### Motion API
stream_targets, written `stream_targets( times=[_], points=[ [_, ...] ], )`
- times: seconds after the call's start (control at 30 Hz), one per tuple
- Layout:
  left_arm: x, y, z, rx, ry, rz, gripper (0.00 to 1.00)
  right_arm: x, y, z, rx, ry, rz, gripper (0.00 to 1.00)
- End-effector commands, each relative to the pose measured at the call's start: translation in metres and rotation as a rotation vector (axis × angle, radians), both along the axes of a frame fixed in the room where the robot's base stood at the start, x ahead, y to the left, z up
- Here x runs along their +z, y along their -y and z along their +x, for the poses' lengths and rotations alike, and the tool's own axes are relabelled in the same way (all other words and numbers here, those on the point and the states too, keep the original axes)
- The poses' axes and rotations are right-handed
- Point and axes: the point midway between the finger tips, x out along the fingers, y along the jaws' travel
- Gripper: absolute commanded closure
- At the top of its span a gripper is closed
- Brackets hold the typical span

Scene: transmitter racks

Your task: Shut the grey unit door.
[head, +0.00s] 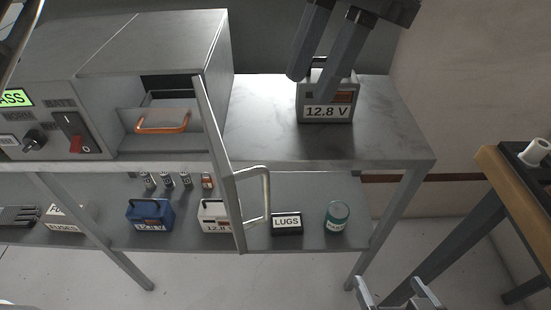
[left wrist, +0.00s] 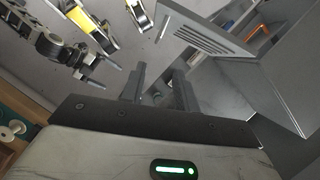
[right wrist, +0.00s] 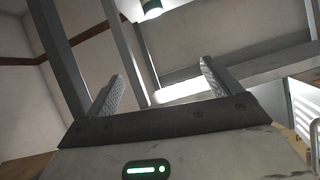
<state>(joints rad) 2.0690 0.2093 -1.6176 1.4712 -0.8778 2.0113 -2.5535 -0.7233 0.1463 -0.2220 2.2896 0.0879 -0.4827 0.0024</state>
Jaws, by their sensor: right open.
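The grey unit (head: 160,45) sits on the upper shelf. Its door (head: 222,165) stands open, swung out toward me and seen nearly edge-on, with a bar handle (head: 267,190) on its right side. The slotted door also shows in the left wrist view (left wrist: 215,42) and at the right edge of the right wrist view (right wrist: 304,128). My left gripper (head: 309,88) is right of the unit, visually over a 12.8 V battery; its fingers are apart, with nothing clearly held. My right gripper (head: 399,289) is open and empty, low and right of the door, apart from it.
The grey 12.8 V battery (head: 326,114) stands on the rack top (head: 260,140). The lower shelf holds a blue battery (head: 149,216), a LUGS box (head: 287,224) and a teal can (head: 337,217). A wooden-edged table (head: 510,190) is at the right.

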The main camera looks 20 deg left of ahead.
Motion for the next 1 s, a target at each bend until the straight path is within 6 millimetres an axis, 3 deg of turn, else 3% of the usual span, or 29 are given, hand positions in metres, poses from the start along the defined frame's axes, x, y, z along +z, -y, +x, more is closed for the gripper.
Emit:
stream_targets(
  times=[0.13, 0.37, 0.6, 0.8, 1.0],
  points=[
    [-0.028, -0.006, -0.007, -0.001, -0.005, -0.002, 0.69, -0.012, -0.001, -0.001, 0.005, 0.012, -0.002, 0.10],
    [-0.073, -0.020, -0.021, 0.000, -0.004, -0.001, 0.69, -0.052, -0.010, 0.004, 0.034, -0.057, 0.007, 0.10],
    [-0.115, -0.032, -0.035, 0.001, 0.000, 0.001, 0.69, -0.065, -0.014, 0.006, 0.047, -0.085, 0.011, 0.10],
    [-0.136, -0.038, -0.042, 0.002, 0.000, -0.002, 0.69, -0.073, -0.015, 0.005, 0.052, -0.102, 0.011, 0.10],
    [-0.142, -0.039, -0.044, 0.001, -0.001, -0.003, 0.69, -0.074, -0.016, 0.005, 0.054, -0.108, 0.012, 0.10]
  ],
)
